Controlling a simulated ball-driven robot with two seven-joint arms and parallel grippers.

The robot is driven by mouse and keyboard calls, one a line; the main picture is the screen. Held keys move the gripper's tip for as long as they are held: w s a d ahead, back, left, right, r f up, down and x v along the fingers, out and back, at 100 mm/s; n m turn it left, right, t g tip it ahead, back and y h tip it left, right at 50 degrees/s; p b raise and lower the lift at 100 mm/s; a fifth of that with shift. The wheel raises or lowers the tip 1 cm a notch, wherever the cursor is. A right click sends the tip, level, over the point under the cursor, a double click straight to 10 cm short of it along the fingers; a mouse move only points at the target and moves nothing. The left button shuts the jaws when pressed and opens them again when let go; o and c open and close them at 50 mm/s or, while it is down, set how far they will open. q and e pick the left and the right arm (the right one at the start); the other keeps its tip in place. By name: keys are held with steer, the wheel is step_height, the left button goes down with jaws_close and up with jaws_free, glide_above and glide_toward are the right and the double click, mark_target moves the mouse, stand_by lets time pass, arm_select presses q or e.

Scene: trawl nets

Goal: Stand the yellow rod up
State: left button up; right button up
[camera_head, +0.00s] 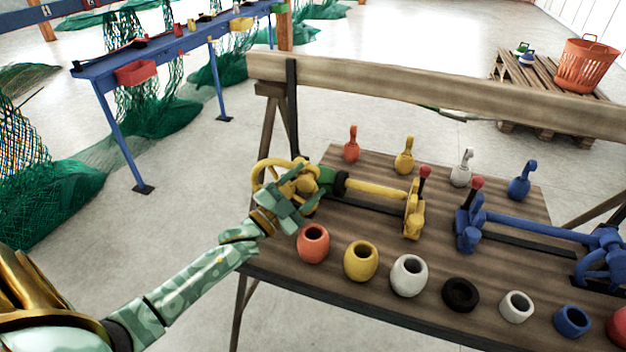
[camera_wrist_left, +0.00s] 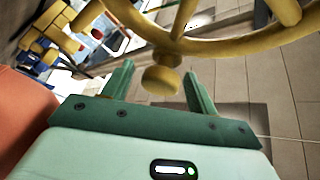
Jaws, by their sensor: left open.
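The yellow rod (camera_head: 375,190) lies flat along the wooden bench, with a yellow handwheel (camera_head: 262,172) at its left end. Its right end meets a yellow bracket (camera_head: 412,212) beside a red-knobbed lever (camera_head: 425,172). My left gripper (camera_head: 300,193) is at the handwheel and hides part of it. In the left wrist view, the open fingers (camera_wrist_left: 158,72) stand on either side of a yellow knob (camera_wrist_left: 160,80) below the wheel's rim (camera_wrist_left: 225,42). Whether they touch it I cannot tell. My right gripper is in neither view.
A blue rod (camera_head: 535,226) with its own bracket lies to the right. Several round pots, including a yellow one (camera_head: 361,261), line the bench's front edge. Several small handled pieces, including a red one (camera_head: 351,146), stand behind. A thick wooden beam (camera_head: 430,88) crosses the back.

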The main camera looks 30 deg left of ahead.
arm_select(q)
steer(key=shift+x, duration=1)
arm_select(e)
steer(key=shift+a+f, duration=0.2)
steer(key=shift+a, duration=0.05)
arm_select(q)
jaws_close()
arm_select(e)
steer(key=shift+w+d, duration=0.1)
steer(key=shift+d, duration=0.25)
arm_select(q)
steer(key=shift+a+r, duration=0.1)
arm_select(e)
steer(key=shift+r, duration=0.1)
